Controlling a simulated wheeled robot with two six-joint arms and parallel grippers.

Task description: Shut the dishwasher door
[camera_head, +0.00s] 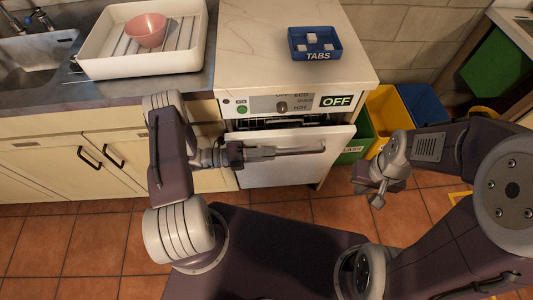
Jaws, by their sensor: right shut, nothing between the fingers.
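The dishwasher (300,103) stands under a pale worktop, its panel showing an OFF sign. Its white door (290,174) is tilted slightly outward at the top, leaving a dark gap with part of a rack in sight. A long horizontal handle (305,151) runs across the door. My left gripper (262,153) is in front of the door at the left end of the handle; whether it touches the door or handle is unclear, and its jaw opening cannot be made out. My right gripper (377,199) is shut and empty, over the floor to the right of the door.
A blue TABS tray (315,55) with white cubes sits on the worktop. A white rack tray (88,67) with a pink bowl (146,30) stands by the sink (30,52). Green, yellow (388,113) and blue bins stand right of the dishwasher. Tiled floor (75,235) is clear at left.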

